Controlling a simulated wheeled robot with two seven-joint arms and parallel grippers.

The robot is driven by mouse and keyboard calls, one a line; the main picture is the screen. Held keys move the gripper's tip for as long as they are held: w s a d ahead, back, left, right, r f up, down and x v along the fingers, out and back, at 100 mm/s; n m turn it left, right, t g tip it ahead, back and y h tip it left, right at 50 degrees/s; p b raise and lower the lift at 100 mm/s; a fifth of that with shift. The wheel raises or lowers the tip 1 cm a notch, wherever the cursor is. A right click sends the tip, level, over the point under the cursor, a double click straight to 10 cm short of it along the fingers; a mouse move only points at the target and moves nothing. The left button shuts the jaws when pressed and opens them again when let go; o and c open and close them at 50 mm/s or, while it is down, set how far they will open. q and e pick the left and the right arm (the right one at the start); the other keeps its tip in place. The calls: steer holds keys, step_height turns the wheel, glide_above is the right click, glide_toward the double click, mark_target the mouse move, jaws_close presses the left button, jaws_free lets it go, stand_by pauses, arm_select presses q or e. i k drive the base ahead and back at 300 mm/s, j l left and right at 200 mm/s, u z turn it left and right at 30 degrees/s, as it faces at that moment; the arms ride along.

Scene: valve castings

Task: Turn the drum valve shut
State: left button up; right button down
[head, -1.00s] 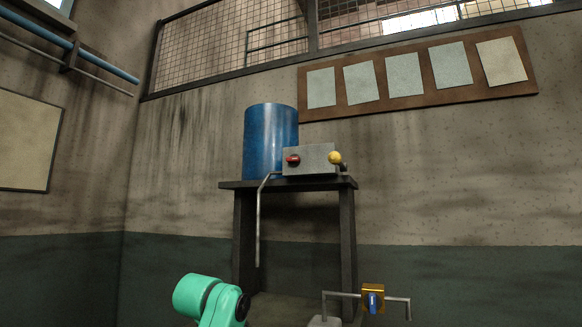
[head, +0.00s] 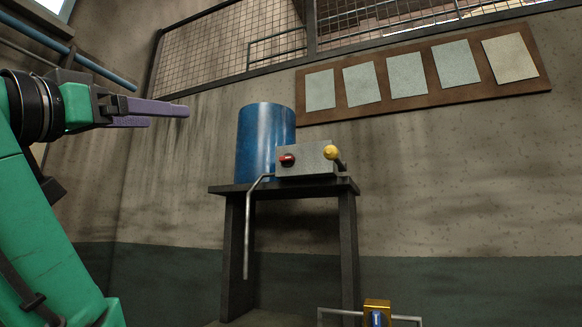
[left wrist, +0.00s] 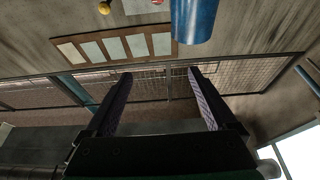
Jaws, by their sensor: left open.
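A blue drum (head: 265,143) stands on a dark stand. It also shows at the top of the left wrist view (left wrist: 193,18). A grey box (head: 318,158) at its right side carries a red knob (head: 287,160) and a yellow knob (head: 331,152). A bent grey pipe (head: 247,225) runs down from the box. I cannot tell for certain which part is the drum valve. My left gripper (head: 170,115) is open and empty, up and left of the drum, apart from everything. Its two purple fingers also show in the left wrist view (left wrist: 160,75). My right gripper is not in view.
The dark stand (head: 347,240) holds the drum and box. A yellow block with a blue part (head: 376,312) sits on a pipe at the bottom right. A board with several sheets (head: 430,70) and mesh railing (head: 200,60) are behind. The air between gripper and drum is clear.

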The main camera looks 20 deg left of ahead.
mark_target(289, 159)
steer(key=i, duration=1.15)
